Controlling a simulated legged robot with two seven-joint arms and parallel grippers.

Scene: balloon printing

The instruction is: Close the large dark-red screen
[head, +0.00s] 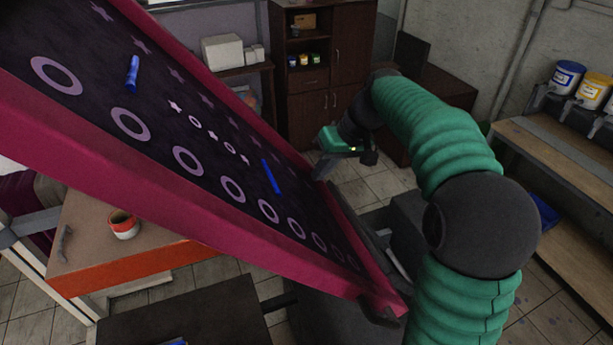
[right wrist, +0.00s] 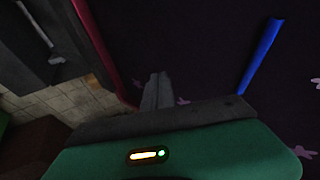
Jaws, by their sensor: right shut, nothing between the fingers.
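The large dark-red screen (head: 110,145) stands tilted, its left end high and its right end low. Its dark panel (head: 215,160) carries pale rings and stars; the panel also fills much of the right wrist view (right wrist: 200,50). My right gripper (head: 322,170) is at the screen's far long edge, toward its lower end. In the right wrist view its fingers (right wrist: 156,92) are together and empty, beside the red frame (right wrist: 96,45). I cannot tell whether they touch the screen. My left gripper is not in view.
Two blue strips (head: 132,73) lie on the panel. An orange-edged table (head: 150,262) with a red-and-white cup (head: 124,225) stands below the screen. Paint tubs (head: 592,90) stand above a wooden bench (head: 560,170) at right. A dark cabinet (head: 345,50) stands behind.

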